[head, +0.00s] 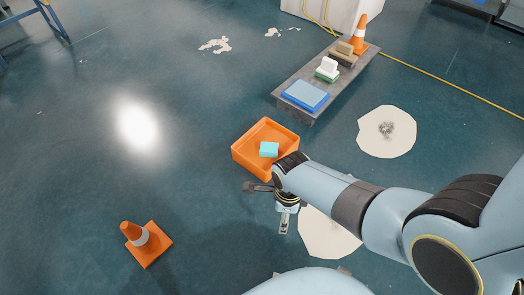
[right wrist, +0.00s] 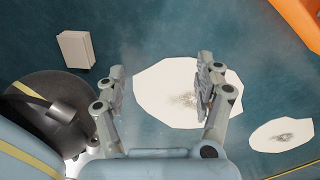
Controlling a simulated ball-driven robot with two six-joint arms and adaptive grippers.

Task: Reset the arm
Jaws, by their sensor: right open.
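My right arm reaches in from the right of the head view. Its gripper (head: 270,205) hangs just in front of the orange bin (head: 238,157), apart from anything held. In the right wrist view the right gripper (right wrist: 162,78) has its two fingers spread wide, with nothing between them but the floor and a pale patch (right wrist: 160,95) below. A turquoise block (head: 269,149) lies inside the orange bin. My left gripper is in neither view.
A grey low bench (head: 312,72) holds a blue pad (head: 305,95), brushes and a traffic cone (head: 360,35). A dirty pale patch (head: 372,140) lies on the right. The left floor is mostly clear.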

